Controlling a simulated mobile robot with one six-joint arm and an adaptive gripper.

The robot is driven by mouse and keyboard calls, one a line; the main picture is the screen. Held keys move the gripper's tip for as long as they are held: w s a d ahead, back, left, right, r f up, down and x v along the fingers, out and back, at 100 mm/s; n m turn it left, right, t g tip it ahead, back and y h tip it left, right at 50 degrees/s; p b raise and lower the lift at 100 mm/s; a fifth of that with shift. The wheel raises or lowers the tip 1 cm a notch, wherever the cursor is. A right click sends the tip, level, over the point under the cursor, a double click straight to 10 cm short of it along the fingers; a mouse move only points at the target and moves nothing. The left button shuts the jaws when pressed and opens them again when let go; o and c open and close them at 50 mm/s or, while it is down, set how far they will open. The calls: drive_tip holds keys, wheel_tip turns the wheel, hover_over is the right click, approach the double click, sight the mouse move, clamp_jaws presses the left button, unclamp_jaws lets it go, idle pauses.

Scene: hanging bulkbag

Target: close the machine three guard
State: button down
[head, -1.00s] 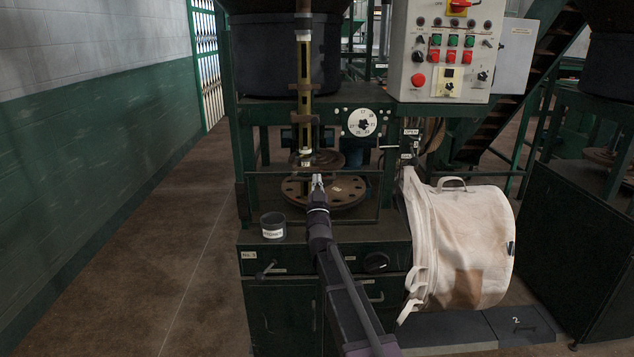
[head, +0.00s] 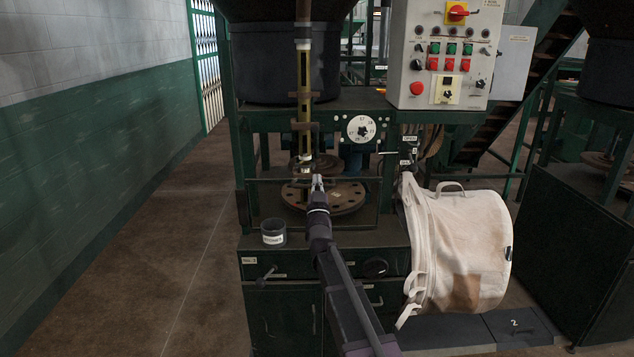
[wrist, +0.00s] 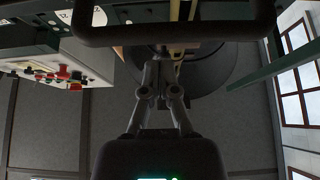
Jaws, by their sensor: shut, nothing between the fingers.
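The machine three guard (head: 340,181) is a thin dark frame across the front of the machine, with a clear opening. Its top bar lies level with the round perforated turntable (head: 340,197) behind it. A small "OPEN" label (head: 409,139) is on the post at right, with another label below it. My gripper (head: 317,181) is shut and empty, in front of the turntable near the guard's top bar. In the wrist view, my shut fingers (wrist: 164,62) point toward a thick dark rounded bar (wrist: 180,36); whether they touch it I cannot tell.
A small dark labelled cup (head: 273,232) stands on the machine's front ledge at left. A white bulk bag (head: 462,245) hangs at right, close to the machine. A control panel (head: 445,60) is above right. The aisle floor (head: 170,260) at left is clear.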

drive_tip(key=r+b+v, duration=0.1)
drive_tip(key=b+v, duration=0.3)
drive_tip(key=v, duration=0.5)
drive_tip(key=shift+s, duration=0.6)
drive_tip(key=shift+a+f, duration=0.1)
drive_tip(key=shift+f, duration=0.05)
